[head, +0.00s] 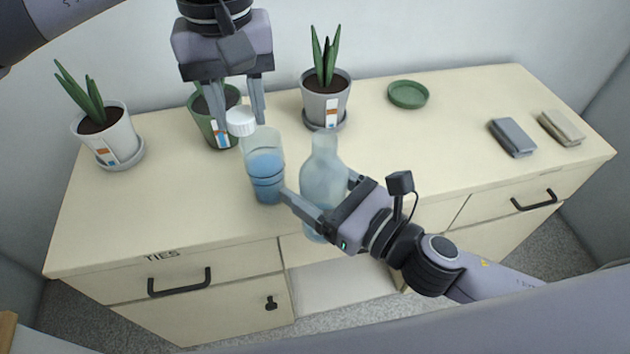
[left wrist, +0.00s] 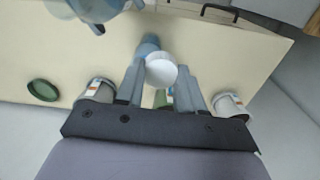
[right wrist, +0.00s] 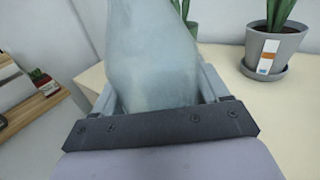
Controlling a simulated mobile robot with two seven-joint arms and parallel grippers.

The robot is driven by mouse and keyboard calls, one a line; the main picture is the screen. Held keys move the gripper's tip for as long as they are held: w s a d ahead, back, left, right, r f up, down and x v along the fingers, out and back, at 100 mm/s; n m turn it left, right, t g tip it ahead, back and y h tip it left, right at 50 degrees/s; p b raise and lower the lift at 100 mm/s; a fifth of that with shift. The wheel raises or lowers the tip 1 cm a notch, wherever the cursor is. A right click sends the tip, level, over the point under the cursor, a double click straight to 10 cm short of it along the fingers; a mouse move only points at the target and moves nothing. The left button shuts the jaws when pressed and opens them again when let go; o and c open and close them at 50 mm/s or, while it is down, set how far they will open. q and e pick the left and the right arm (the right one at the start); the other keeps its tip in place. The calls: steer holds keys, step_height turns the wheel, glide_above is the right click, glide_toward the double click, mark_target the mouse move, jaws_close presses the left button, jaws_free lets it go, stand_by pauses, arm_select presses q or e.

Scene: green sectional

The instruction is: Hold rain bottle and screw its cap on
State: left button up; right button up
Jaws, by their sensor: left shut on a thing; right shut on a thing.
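The rain bottle (head: 322,178) is a pale blue, cloudy bottle with a narrow, bare neck. My right gripper (head: 320,192) is shut around its body and holds it roughly upright at the dresser's front edge. It fills the middle of the right wrist view (right wrist: 150,65). The white round cap (head: 240,121) is between the fingers of my left gripper (head: 239,114), which is shut on it. The cap also shows between the fingertips in the left wrist view (left wrist: 161,69). The cap is apart from the bottle, to the left of its neck in the head view.
A clear tumbler with blue liquid (head: 266,168) stands just below the cap, left of the bottle. Potted plants (head: 325,95) line the back of the cream dresser (head: 180,215). A green saucer (head: 408,94) and two folded cloths (head: 513,137) lie right; the dresser top between is clear.

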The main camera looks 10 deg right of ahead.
arm_select(q)
step_height(320, 180, up, 7)
glide_above(325, 138)
steer(key=shift+f, duration=0.1)
steer(key=shift+f, duration=2.05)
steer(key=shift+f, duration=0.85)
steer(key=shift+f, duration=0.6)
